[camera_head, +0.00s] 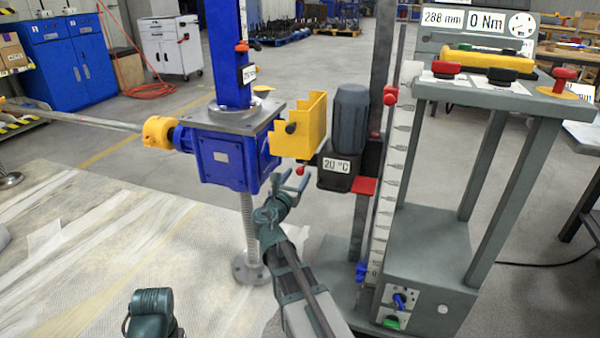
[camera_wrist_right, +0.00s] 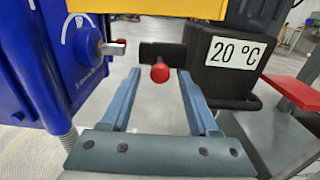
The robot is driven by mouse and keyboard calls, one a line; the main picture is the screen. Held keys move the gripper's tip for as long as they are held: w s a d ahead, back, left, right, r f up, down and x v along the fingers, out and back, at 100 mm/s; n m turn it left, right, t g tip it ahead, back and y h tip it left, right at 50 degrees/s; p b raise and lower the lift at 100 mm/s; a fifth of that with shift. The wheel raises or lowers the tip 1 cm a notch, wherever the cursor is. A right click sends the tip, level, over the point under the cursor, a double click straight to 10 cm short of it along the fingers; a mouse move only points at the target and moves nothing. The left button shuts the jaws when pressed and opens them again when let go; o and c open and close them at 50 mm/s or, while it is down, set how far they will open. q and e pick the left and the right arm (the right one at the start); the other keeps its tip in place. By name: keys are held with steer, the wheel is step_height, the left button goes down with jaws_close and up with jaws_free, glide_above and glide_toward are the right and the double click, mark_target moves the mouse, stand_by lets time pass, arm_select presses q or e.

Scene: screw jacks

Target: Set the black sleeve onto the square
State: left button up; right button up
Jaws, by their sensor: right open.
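The black sleeve (camera_wrist_right: 148,50) lies level on the motor side, beside the dark motor housing, with a red ball knob (camera_wrist_right: 160,73) at its front. The silver square (camera_wrist_right: 115,47) sticks out of the blue gearbox (camera_wrist_right: 85,60) to its left. A small gap separates square and sleeve. My right gripper (camera_wrist_right: 158,82) is open, its two fingers pointing at the sleeve with the red knob between them in the picture. In the head view my right gripper (camera_head: 294,180) is below the knob (camera_head: 300,170); the sleeve is hard to make out there.
A yellow guard (camera_head: 305,125) hangs just above the sleeve. The grey motor (camera_head: 352,115) with a "20 °C" label stands at right, before a scaled column (camera_head: 400,140). A threaded spindle (camera_head: 247,225) runs below the gearbox. Open floor lies at left.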

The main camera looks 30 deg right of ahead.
mark_target(306, 164)
steer(key=shift+x, duration=1.45)
jaws_close()
stand_by(0.4)
